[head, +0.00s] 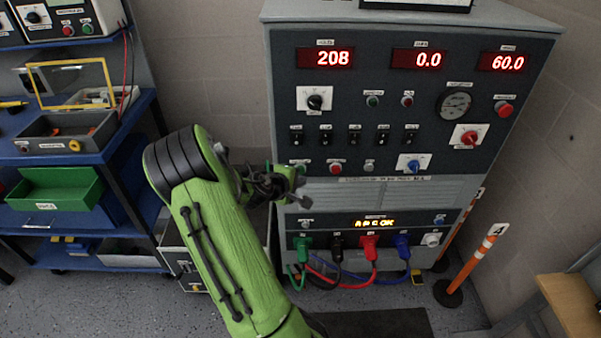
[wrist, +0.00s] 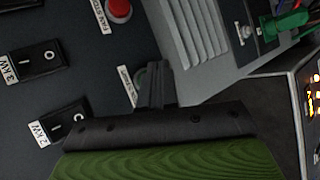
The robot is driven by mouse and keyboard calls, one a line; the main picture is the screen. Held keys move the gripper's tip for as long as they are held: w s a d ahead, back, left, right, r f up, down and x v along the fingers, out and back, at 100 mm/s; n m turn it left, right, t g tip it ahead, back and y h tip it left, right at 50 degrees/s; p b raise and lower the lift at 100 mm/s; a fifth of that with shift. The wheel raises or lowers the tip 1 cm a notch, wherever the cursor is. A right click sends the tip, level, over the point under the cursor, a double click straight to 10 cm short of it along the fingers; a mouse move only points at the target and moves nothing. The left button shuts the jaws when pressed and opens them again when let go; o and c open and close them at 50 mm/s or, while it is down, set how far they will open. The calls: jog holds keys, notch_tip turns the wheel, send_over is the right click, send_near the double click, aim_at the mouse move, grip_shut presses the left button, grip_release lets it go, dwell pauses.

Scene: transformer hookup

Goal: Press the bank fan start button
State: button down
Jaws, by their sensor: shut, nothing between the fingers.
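In the head view my gripper (head: 296,182) is at the lower left of the grey load bank panel (head: 285,105) and largely hides the button. The red fan stop button (head: 336,168) is just to its right, and it also shows in the wrist view (wrist: 119,10).
Several black toggle switches (head: 354,135) sit above the fan buttons. A blue knob (head: 411,163) is further right. Louvres (head: 375,195) and coloured cable plugs (head: 369,245) lie below. A blue workbench (head: 120,135) stands left. An orange post (head: 470,265) stands right.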

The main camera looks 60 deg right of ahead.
jog(key=shift+d, duration=0.15)
dwell(0.3)
jog(key=shift+w+d, duration=0.2)
jog(key=shift+d, duration=0.05)
jog(key=shift+w+d, duration=0.2)
jog(key=shift+d, duration=0.2)
dwell(0.6)
jog(key=shift+s+a, duration=0.4)
jog(key=shift+a, duration=0.4)
jog(key=shift+a, duration=0.1)
jog(key=s+a, duration=0.1)
jog(key=a+b, duration=0.1)
jog(key=a, duration=0.1)
jog(key=s+a, duration=0.1)
jog(key=a, duration=0.1)
jog(key=shift+s+a+b, duration=0.1)
jog(key=shift+s+b, duration=0.2)
jog(key=shift+s, duration=0.05)
